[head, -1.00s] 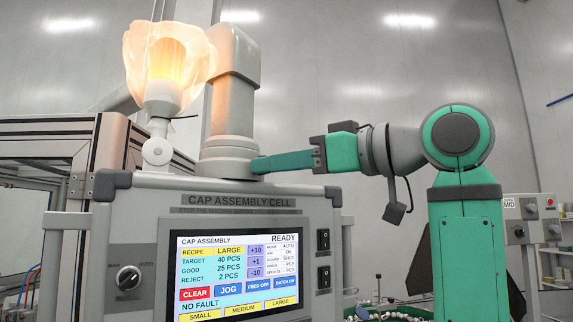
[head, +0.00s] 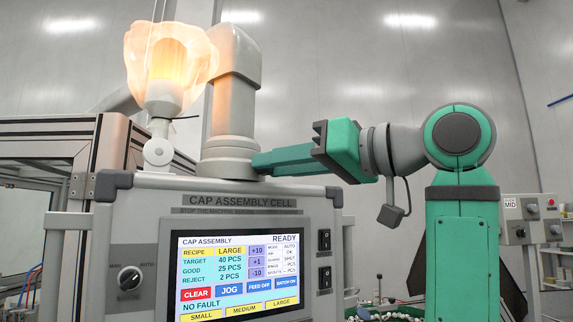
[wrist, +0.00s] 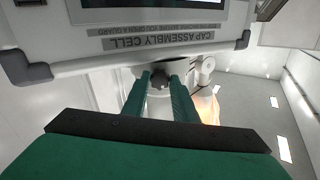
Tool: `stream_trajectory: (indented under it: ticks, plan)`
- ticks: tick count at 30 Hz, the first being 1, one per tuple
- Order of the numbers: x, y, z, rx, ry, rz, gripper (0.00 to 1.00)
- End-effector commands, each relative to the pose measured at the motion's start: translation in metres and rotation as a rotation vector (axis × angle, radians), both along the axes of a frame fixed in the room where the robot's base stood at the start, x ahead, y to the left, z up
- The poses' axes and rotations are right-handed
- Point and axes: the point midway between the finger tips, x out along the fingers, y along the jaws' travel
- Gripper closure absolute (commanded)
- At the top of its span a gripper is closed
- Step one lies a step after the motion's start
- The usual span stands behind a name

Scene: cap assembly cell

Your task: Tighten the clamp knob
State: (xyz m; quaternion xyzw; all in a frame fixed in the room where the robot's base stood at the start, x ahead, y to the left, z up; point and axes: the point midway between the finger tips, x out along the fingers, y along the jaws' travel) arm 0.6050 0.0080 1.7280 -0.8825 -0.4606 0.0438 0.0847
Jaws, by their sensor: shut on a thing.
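The clamp knob (wrist: 160,79) is a small dark knob at the base of the pale grey post, seen in the wrist view between my fingertips. My gripper (wrist: 161,82) has one green finger on each side of it and is shut on it. In the head view my gripper (head: 256,165) reaches left over the panel's top edge to the foot of the thick grey post (head: 229,125). The knob itself is hidden there behind the fingers. How tight it sits cannot be seen.
The cap assembly panel (head: 150,205) with its lit screen (head: 237,275) stands just below my fingers. A glowing lamp shade (head: 165,60) stands left of the post. A framed guard (head: 45,131) is at left. A grey control box (head: 521,215) and a bin of caps (head: 385,312) are at right.

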Motion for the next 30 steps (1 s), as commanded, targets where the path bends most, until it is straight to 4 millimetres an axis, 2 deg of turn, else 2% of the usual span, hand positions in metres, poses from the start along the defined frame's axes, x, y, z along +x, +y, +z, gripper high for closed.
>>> stream_trajectory:
  ticks: [4, 5, 7, 16, 20, 30]
  plan:
    - [0.0, 0.001, 0.001, 0.001, -0.003, 0.0, 0.97]
    - [0.0, 0.001, 0.001, 0.001, -0.003, 0.001, 0.72]
    - [0.0, 0.001, 0.001, 0.001, -0.003, 0.001, 0.56]
    - [0.0, 0.0, 0.0, 0.0, -0.002, 0.0, 0.56]
    - [-0.005, -0.008, 0.0, 0.0, -0.002, -0.001, 0.56]
    - [-0.039, -0.056, 0.001, 0.0, -0.003, -0.002, 0.56]
